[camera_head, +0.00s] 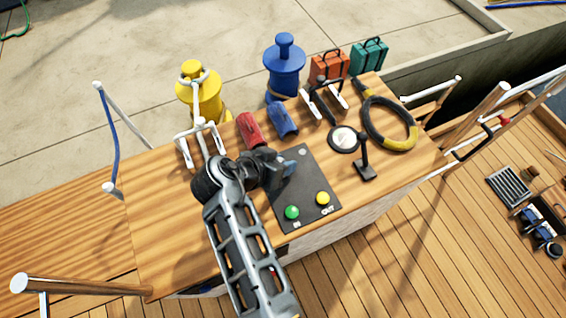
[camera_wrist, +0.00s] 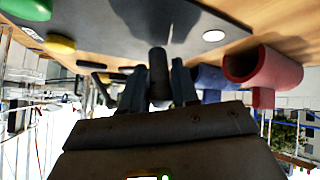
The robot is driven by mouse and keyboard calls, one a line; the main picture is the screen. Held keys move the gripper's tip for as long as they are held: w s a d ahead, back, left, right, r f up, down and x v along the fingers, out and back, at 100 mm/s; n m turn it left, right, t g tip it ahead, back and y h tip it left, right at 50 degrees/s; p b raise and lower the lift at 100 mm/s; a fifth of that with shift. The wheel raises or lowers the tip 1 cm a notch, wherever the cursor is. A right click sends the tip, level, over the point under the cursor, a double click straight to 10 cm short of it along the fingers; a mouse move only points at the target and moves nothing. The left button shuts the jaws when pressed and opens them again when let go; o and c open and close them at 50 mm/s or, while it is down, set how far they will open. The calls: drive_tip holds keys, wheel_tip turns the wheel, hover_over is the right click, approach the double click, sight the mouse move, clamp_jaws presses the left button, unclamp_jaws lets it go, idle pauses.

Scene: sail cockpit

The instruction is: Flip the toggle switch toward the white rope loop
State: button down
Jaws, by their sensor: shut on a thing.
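The dark toggle switch lever (camera_wrist: 158,62) stands between my two fingertips in the wrist view. My gripper (camera_wrist: 160,84) is shut on it, with one finger on each side. In the head view my gripper (camera_head: 286,166) is over the upper left part of the black control panel (camera_head: 307,182) and hides the lever. The white rope (camera_head: 197,106) runs from a loop around the yellow bollard to the metal cleat at the left of the wooden top.
The panel carries a green button (camera_head: 292,212) and a yellow button (camera_head: 323,198). Red (camera_head: 250,130) and blue (camera_head: 283,119) holders lie just behind the panel. Bare wood lies at the left.

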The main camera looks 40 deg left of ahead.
drive_tip(key=shift+s+f, duration=0.1)
drive_tip(key=shift+f, duration=0.1)
drive_tip(key=c, duration=1)
unclamp_jaws()
drive_tip(key=shift+r, duration=0.2)
drive_tip(key=shift+r, duration=0.25)
drive_tip(key=r, duration=0.2)
drive_tip(key=d+r, duration=0.1)
drive_tip(key=shift+r, duration=0.35)
drive_tip(key=d+r, duration=0.2)
drive_tip(key=d, duration=0.1)
drive_tip(key=d+r, duration=0.2)
drive_tip(key=d, duration=0.2)
drive_tip(key=d+r+p, duration=0.1)
drive_tip(key=d+r, duration=0.1)
drive_tip(key=d, duration=0.1)
drive_tip(key=shift+w+d+r, duration=0.25)
drive_tip(key=shift+w+d, duration=0.1)
drive_tip(key=shift+d, duration=0.05)
